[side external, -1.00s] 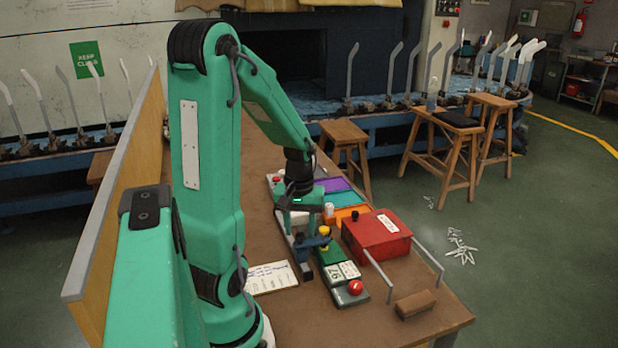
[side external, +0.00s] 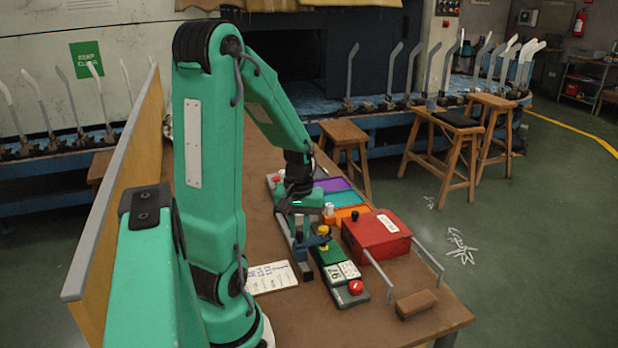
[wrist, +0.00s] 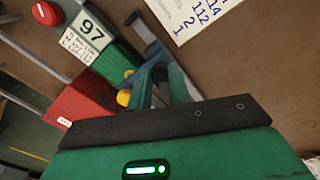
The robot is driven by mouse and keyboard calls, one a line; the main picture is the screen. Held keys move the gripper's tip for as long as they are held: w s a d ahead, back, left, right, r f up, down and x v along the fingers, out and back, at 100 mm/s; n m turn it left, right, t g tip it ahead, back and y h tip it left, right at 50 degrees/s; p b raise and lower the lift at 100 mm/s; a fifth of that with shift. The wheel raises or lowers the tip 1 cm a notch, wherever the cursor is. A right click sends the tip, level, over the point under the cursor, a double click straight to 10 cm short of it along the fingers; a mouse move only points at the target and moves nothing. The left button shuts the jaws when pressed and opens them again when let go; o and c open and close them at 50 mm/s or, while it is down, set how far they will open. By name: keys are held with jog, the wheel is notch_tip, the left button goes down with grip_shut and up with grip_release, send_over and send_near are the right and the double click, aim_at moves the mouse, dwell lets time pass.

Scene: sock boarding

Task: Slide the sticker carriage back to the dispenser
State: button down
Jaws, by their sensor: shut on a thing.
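The sticker carriage (side external: 308,244) is a small blue block with a post, on a narrow grey rail (side external: 281,221) that runs along the table. My gripper (side external: 308,230) is shut on the carriage, near the rail's near end. My fingers hide part of the carriage. I cannot tell for sure which part is the dispenser.
Right of the rail is a green panel with a yellow knob (side external: 323,230), a number plate and a red button (side external: 356,287). A red box (side external: 376,235) stands beyond it. A written card (side external: 271,278) lies left. A brown block (side external: 415,303) sits near the front edge.

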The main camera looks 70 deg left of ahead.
jog(key=a, duration=1.8)
jog(key=shift+a+r, duration=0.1)
jog(key=shift+a, duration=0.3)
jog(key=c, duration=1.5)
grip_release()
jog(key=shift+o, duration=1)
jog(key=shift+d, duration=0.1)
notch_tip(320, 180, up, 8)
